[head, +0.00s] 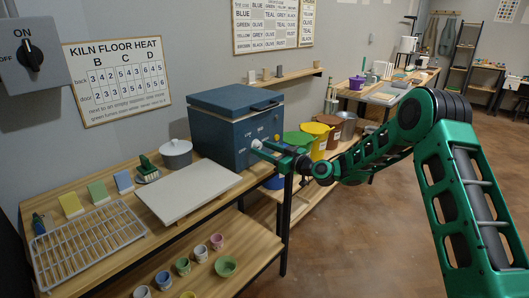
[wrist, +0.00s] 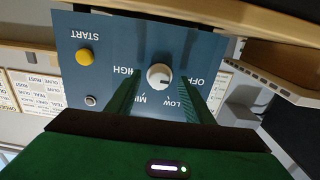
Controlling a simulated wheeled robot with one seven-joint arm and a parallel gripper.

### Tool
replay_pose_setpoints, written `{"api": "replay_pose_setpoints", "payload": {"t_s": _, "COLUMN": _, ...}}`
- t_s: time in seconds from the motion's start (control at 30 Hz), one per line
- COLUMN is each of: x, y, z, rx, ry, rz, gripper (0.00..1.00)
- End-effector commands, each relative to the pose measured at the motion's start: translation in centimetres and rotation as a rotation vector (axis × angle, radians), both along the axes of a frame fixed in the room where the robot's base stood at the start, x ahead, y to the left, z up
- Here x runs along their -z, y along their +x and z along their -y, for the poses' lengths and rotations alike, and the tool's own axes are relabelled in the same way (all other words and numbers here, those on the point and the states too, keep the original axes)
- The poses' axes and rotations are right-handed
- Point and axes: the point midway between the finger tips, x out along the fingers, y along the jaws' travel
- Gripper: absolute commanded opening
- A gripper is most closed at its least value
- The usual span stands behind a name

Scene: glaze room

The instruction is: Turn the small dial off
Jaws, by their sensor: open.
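The small dial (wrist: 159,76) is a round white knob on the blue front panel of the kiln box (head: 232,112). My gripper (wrist: 162,80) is open, one finger on each side of the dial; contact is not clear. In the head view my gripper (head: 264,148) is at the kiln box's front, hiding part of the panel.
A yellow START button (wrist: 84,57) and a small grey button (wrist: 91,100) are on the panel. A larger black ON/OFF switch (head: 32,54) is on the left wall. A white board (head: 188,190) and wire rack (head: 88,243) lie on the bench. Coloured bins stand right of the kiln box.

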Motion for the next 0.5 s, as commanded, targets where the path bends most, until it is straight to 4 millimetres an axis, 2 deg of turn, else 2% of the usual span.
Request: {"api": "replay_pose_setpoints", "payload": {"t_s": 0.5, "x": 0.3, "y": -5.3, "z": 6.8, "rx": 0.001, "ry": -0.002, "rz": -0.005, "gripper": 0.47}}
